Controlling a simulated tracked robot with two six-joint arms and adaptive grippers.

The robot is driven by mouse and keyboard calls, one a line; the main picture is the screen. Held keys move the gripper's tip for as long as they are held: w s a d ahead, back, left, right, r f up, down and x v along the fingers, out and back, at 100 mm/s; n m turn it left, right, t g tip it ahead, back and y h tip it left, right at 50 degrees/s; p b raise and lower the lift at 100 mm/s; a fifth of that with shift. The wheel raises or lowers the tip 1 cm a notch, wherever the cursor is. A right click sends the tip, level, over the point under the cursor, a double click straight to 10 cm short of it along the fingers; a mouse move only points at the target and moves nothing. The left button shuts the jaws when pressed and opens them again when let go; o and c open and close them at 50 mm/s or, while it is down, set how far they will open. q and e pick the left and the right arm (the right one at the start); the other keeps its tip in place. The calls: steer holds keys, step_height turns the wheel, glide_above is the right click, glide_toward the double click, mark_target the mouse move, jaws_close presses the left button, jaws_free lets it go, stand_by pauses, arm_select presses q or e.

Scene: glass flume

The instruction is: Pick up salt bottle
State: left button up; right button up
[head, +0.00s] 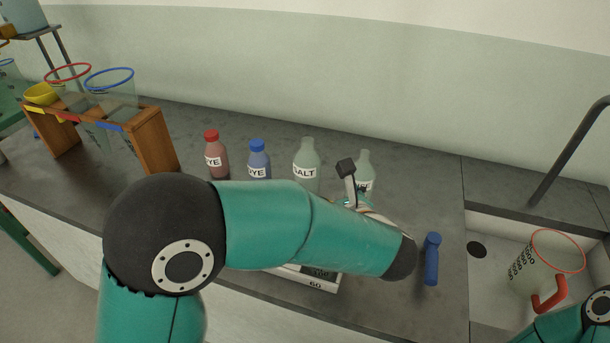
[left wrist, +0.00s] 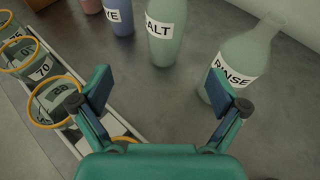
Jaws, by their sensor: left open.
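The salt bottle (head: 306,160) is pale green and stands upright on the grey counter, with its lower part hidden behind my left arm in the head view. In the left wrist view, the salt bottle (left wrist: 163,35) stands beyond the gap between my fingers, its top cut off by the frame. My left gripper (left wrist: 160,88) is open and empty, short of the bottle and not touching it. In the head view one finger of my left gripper (head: 347,180) shows in front of the rinse bottle (head: 364,168). My right gripper is out of view.
The rinse bottle (left wrist: 243,60) stands close on the right. A blue dye bottle (head: 258,160) and red dye bottle (head: 211,155) stand left. Orange-rimmed numbered cups (left wrist: 55,95) line a white strip. A wooden rack (head: 155,140), blue object (head: 432,258), sink and red-handled jug (head: 535,265) also show.

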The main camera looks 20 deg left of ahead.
mark_target(312, 178)
arm_select(q)
steer(key=x, duration=0.5)
steer(key=p+x, duration=0.1)
steer(key=x, duration=0.4)
steer(key=shift+w+d+f, duration=0.1)
steer(key=shift+w+d, duration=0.15)
steer(key=shift+d, duration=0.05)
steer(key=p+x, duration=0.1)
steer(key=x, duration=0.3)
steer(key=shift+d+f+p, duration=0.15)
steer(key=shift+f+p, duration=0.05)
steer(key=shift+p, duration=0.15)
steer(key=shift+w+a+f, duration=0.25)
steer(key=shift+w+a, duration=0.05)
steer(key=shift+w, duration=0.1)
steer(key=c, duration=1.3)
steer(key=shift+r, duration=0.15)
